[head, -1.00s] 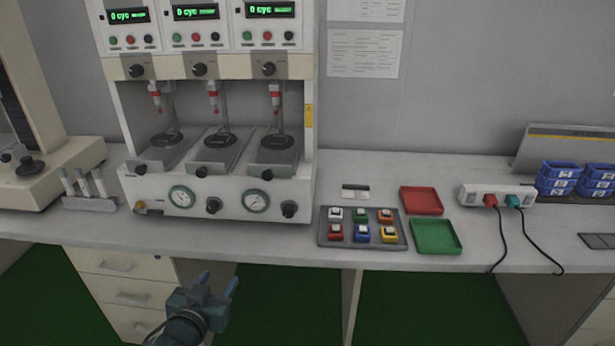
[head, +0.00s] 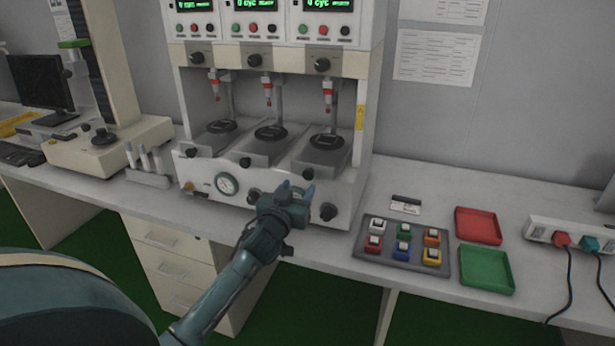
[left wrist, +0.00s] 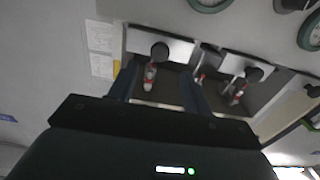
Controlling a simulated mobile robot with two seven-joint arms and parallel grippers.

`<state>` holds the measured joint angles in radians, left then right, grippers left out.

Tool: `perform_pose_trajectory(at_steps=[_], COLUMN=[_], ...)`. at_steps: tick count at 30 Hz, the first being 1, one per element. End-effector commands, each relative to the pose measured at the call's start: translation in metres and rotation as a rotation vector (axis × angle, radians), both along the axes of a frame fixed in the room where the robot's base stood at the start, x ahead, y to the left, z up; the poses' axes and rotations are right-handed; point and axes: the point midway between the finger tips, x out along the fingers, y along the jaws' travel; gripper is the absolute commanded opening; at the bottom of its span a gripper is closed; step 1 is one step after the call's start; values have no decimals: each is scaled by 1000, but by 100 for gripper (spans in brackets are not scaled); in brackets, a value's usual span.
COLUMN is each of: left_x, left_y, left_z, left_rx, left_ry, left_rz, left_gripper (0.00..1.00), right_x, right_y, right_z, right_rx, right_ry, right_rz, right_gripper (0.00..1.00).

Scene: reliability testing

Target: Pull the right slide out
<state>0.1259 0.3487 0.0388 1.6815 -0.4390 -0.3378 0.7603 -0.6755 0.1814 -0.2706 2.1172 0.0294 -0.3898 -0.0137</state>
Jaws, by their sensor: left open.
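The test machine has three grey slides side by side, each with a black round pad on top and a black knob at its front. In the left wrist view, the right slide's knob (left wrist: 160,50) shows between the open fingers (left wrist: 160,78), with another slide's knob (left wrist: 254,74) to the right. My right gripper is out of view.
Gauges and black knobs line the machine's lower front, partly hidden by my left gripper. A button tray (head: 437,266), a red tray (head: 478,224) and a green tray (head: 487,288) lie to the right. A rack of white tubes (head: 150,178) stands left.

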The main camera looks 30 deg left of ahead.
Motion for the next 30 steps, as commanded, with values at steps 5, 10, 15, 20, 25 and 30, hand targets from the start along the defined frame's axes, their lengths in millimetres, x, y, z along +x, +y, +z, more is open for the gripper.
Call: perform_pose_trajectory(at_steps=[5, 10, 15, 20, 25, 30], left_x=[34, 54, 63, 64, 64, 64], left_y=[8, 13, 15, 15, 15, 15], left_z=[1, -1, -1, -1, -1, -1], left_rx=[-1, -1, 0, 0, 0, 0], left_ry=[0, 1, 1, 2, 1, 2], left_rz=[0, 0, -1, -1, -1, -1], left_gripper=[49, 49, 49, 49, 46, 32], right_x=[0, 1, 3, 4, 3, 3], right_y=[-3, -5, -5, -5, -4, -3], right_z=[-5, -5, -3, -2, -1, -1], right_rx=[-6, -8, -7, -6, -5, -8], right_ry=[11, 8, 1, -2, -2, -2], right_rz=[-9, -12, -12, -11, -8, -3], right_gripper=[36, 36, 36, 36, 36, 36])
